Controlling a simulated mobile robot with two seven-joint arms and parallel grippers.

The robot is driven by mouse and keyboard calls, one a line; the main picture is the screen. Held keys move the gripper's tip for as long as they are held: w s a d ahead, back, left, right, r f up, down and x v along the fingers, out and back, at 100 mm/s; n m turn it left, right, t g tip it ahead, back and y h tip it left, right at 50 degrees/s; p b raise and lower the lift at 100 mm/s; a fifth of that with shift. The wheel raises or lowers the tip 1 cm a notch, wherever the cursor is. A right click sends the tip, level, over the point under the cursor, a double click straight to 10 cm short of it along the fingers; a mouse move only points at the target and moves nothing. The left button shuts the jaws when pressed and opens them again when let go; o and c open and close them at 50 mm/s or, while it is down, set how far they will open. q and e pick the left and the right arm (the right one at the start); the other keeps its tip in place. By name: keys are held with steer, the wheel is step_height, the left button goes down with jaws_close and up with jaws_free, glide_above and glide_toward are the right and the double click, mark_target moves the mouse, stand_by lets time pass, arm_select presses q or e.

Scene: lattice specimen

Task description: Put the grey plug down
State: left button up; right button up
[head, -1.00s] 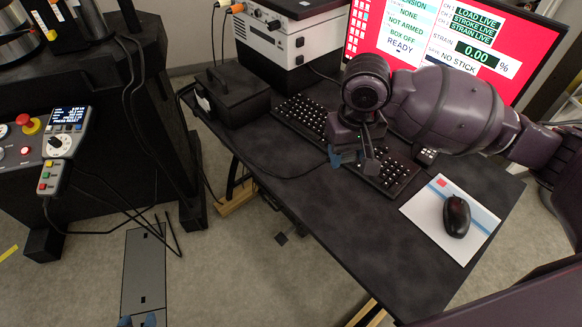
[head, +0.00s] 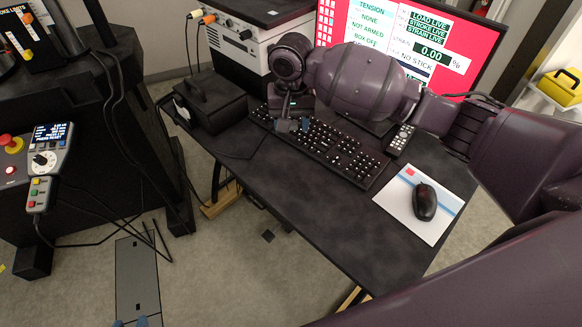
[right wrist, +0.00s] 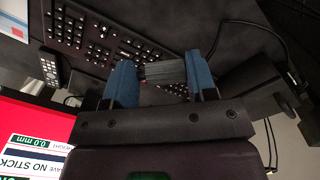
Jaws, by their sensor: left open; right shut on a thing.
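My right gripper (head: 292,125) reaches in from the right over the left part of the keyboard on the desk. In the right wrist view its blue fingers (right wrist: 164,80) are shut on the grey plug (right wrist: 165,71), a small ribbed dark-grey piece held crosswise between them. The plug appears to be above the desk; its gap to the surface is hard to judge. In the head view I cannot make the plug out. Only the blue fingertips of my left gripper (head: 131,322) show at the bottom edge, low over the grey floor plate, open.
The dark desk (head: 300,200) is clear in front of the keyboard (head: 340,155). A black box with a handle (head: 213,103) stands left of my right gripper. A remote (head: 400,139), mouse (head: 425,202) and mouse pad (head: 395,203) lie right. A monitor (head: 465,45) stands behind.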

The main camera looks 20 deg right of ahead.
steer(key=b, duration=0.2)
glide_above(292, 173)
step_height(292, 173, down, 10)
steer(key=shift+a+f, duration=0.1)
steer(key=shift+f, duration=0.15)
step_height(292, 173, down, 5)
steer(key=shift+s+r+b, duration=0.1)
steer(key=shift+b, duration=0.45)
steer(key=shift+f, duration=0.45)
arm_select(q)
steer(key=shift+w+d+f, duration=0.1)
steer(key=shift+w+f, duration=0.15)
steer(key=shift+f, duration=0.3)
steer(key=shift+w+d+f, duration=0.1)
steer(key=shift+w+f, duration=0.1)
steer(key=shift+f, duration=0.3)
arm_select(e)
steer(key=shift+f, duration=0.1)
arm_select(q)
steer(key=shift+f, duration=0.1)
arm_select(e)
steer(key=o, duration=0.9)
